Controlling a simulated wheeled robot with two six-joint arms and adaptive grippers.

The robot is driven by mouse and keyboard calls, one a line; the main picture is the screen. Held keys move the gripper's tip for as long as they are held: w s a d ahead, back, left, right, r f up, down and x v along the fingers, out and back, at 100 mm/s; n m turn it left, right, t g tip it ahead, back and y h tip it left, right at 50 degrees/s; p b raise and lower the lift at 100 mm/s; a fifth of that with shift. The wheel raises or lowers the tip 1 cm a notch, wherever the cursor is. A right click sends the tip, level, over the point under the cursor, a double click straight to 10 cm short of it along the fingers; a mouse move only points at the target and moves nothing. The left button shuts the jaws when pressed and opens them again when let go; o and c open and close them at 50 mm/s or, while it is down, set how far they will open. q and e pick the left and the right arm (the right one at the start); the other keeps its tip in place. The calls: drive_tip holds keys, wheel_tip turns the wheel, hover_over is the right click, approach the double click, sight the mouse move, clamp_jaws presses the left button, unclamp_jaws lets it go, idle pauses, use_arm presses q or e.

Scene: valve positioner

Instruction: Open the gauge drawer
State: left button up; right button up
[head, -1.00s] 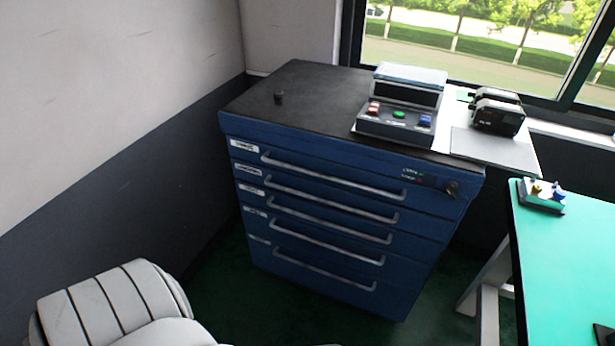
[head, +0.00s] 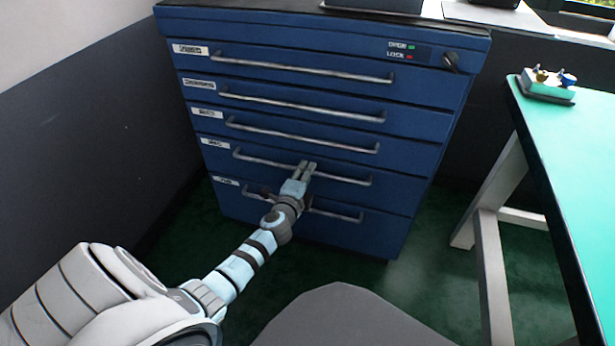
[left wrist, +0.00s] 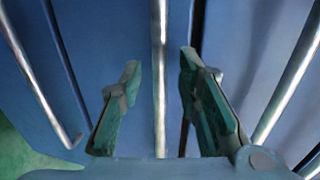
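The blue drawer cabinet (head: 420,165) has several stacked drawers, all looking shut. Each has a long metal bar handle and a white label at its left end; I cannot read the labels clearly. My left gripper (head: 307,167) is at the handle (head: 345,179) of the fourth drawer from the top, near the bar's middle. In the left wrist view, my left gripper (left wrist: 160,65) has its two fingers apart, with a metal bar handle (left wrist: 160,110) running between them. I see a gap on both sides of the bar. My right gripper is in neither view.
The bottom drawer's handle (head: 335,215) lies just below my left gripper, partly hidden by my arm. A lock knob (head: 451,61) and indicator lights sit at the cabinet's top right. A green-topped table (head: 575,150) stands to the right. Green floor (head: 420,285) is open in front.

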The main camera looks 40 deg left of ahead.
use_arm(q)
drive_tip(key=shift+x, duration=1.05)
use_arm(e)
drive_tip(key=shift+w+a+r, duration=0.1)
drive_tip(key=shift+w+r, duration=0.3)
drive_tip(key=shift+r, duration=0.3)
use_arm(q)
drive_tip(key=shift+c, duration=0.3)
clamp_jaws()
